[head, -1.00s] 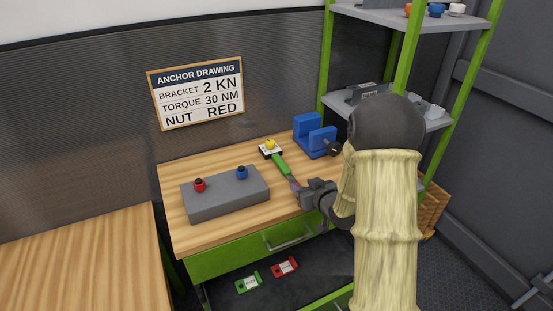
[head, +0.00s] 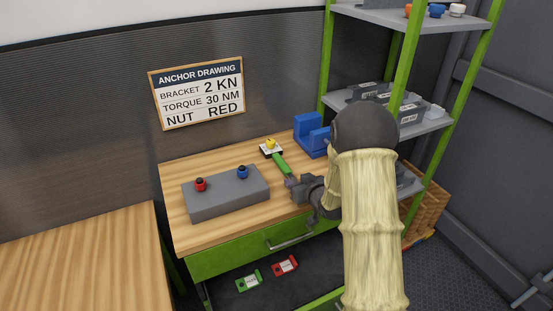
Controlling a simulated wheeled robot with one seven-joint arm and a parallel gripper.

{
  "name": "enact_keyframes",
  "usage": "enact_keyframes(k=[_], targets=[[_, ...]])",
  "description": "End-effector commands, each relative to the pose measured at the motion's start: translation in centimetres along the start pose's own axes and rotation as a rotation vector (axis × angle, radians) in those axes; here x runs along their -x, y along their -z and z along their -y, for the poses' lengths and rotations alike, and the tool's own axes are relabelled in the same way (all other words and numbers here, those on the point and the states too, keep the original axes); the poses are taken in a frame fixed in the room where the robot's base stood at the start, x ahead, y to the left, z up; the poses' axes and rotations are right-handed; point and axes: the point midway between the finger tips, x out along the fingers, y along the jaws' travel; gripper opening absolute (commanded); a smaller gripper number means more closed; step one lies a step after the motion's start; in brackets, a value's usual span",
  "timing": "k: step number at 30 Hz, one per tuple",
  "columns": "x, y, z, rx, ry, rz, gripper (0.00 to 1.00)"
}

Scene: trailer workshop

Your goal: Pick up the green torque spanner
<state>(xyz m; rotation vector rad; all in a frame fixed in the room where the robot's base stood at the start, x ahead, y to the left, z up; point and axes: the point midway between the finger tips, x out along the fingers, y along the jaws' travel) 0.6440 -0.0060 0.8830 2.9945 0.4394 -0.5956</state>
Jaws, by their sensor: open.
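The green torque spanner (head: 282,164) lies on the wooden bench top (head: 235,227), right of the grey block. Its far end is by a small white plate with a yellow piece (head: 270,145). My gripper (head: 290,184) is open at the near end of the spanner. The near end of the spanner is partly hidden by the gripper, and I cannot tell whether the jaws are around it or touching it.
A grey block (head: 228,196) with a red knob (head: 200,184) and a blue knob (head: 242,172) stands to the left. A blue vise-like block (head: 309,136) stands behind my arm. Shelves (head: 400,112) with grey brackets rise at right. A green and a red tag lie below the bench.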

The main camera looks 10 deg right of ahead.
Motion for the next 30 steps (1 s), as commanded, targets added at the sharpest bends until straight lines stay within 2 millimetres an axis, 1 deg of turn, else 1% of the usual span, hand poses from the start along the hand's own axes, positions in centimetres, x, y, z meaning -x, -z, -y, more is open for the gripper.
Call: enact_keyframes(k=[8,11,12,15,26,30], targets=[[-0.1,0.1,0.6,0.003,0.009,0.000,0.44],[-0.2,0.1,0.7,0.004,0.010,0.000,0.26],[-0.2,0.1,0.7,0.004,0.010,0.000,0.18],[-0.2,0.1,0.7,0.004,0.011,0.000,0.00],[-0.1,0.4,0.5,0.004,0.009,-0.005,0.00],[0.3,1.2,0.5,0.004,0.008,-0.007,0.00]])
